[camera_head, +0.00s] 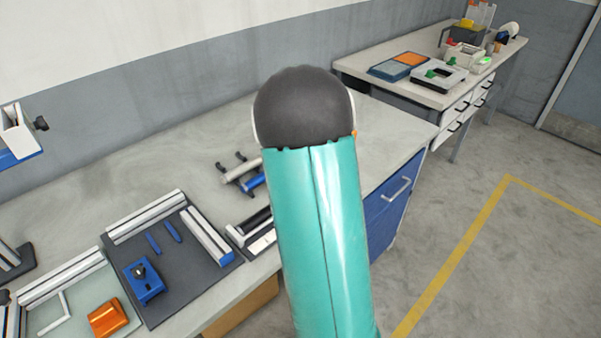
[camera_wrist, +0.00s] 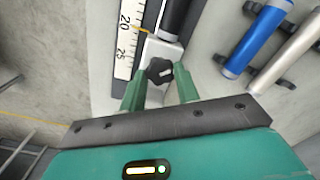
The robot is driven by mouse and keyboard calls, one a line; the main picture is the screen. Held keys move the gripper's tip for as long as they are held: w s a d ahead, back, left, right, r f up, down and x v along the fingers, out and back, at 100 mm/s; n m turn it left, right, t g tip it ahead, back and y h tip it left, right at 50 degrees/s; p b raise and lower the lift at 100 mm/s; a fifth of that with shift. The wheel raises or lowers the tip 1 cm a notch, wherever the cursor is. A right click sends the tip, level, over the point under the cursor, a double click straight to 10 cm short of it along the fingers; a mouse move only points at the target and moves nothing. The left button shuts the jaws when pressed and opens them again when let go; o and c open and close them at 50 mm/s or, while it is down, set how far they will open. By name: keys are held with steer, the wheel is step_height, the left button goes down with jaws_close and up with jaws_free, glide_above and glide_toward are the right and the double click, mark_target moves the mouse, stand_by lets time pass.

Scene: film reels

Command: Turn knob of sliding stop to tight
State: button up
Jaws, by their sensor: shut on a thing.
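The sliding stop (camera_wrist: 169,50) is a pale block beside a white ruler scale (camera_wrist: 126,45) in the wrist view. Its black lobed knob (camera_wrist: 159,70) has a white mark on its right side. My gripper (camera_wrist: 160,80) has its two green fingers on either side of the knob and is shut on it. The exact contact at the fingertips is hard to see. In the head view my teal arm hides the gripper and the knob; only part of the stop's ruler fixture (camera_head: 262,243) shows left of the arm.
Blue and silver rollers (camera_wrist: 252,45) lie on a rack right of the stop. A second table with devices stands at the back right.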

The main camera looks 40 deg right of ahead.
steer(key=m, duration=0.4)
steer(key=shift+m, duration=2.2)
steer(key=o, duration=1)
steer(key=shift+c, duration=0.2)
step_height(320, 180, up, 14)
